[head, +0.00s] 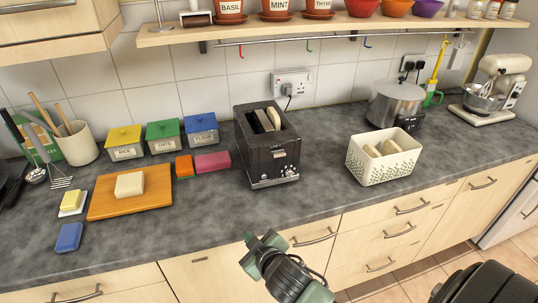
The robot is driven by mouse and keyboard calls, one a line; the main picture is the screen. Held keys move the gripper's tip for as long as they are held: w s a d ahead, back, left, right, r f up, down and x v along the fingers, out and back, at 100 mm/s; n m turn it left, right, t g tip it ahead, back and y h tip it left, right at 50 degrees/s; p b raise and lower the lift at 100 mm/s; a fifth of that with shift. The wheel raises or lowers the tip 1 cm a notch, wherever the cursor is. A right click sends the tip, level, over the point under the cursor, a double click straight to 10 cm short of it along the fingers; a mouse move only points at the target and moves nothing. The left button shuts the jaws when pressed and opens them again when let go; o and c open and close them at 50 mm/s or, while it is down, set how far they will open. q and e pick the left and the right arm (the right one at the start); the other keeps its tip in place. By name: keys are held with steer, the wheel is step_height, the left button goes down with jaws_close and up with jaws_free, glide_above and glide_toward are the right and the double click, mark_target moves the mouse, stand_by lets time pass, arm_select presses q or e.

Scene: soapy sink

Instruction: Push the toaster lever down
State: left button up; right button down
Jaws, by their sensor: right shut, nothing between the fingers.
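The black toaster (266,150) stands on the grey counter near its middle, with slices of bread (268,119) showing in its top slots. Its front faces me, with controls low on that face. The lever is too small to tell apart clearly. My right gripper (262,239) is below and in front of the toaster, off the counter's front edge and apart from the toaster. It is shut and holds nothing. My left gripper is not in view.
A white bread bin (382,170) stands to the toaster's right, and pink (212,162) and orange blocks to its left. A cutting board (110,206) lies further left. A shelf with pots (276,8) hangs above. The counter in front of the toaster is clear.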

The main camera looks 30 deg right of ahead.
steer(key=w+a+r+n+t+y, duration=0.3)
steer(key=w+a+r+n+t, duration=0.15)
steer(key=r, duration=0.55)
steer(key=w+a+r+n+t+y, duration=0.35)
steer(key=w+r, duration=0.25)
steer(key=r, duration=0.3)
steer(key=a+r+n+g+y, duration=0.5)
steer(key=a+r+n+y, duration=0.3)
steer(key=n+y, duration=0.3)
steer(key=n+g+h+p, duration=0.1)
steer(key=n+g+h, duration=1)
steer(key=h, duration=0.6)
glide_toward(279, 152)
steer(key=m+g, duration=0.1)
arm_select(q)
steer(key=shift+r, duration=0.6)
arm_select(e)
steer(key=shift+w+r, duration=0.3)
steer(key=shift+r, duration=0.1)
steer(key=shift+a+f, duration=0.1)
steer(key=shift+f, duration=0.05)
arm_select(q)
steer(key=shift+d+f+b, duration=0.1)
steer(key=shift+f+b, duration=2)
steer(key=shift+b, duration=0.05)
arm_select(e)
steer(key=shift+x, duration=3.4)
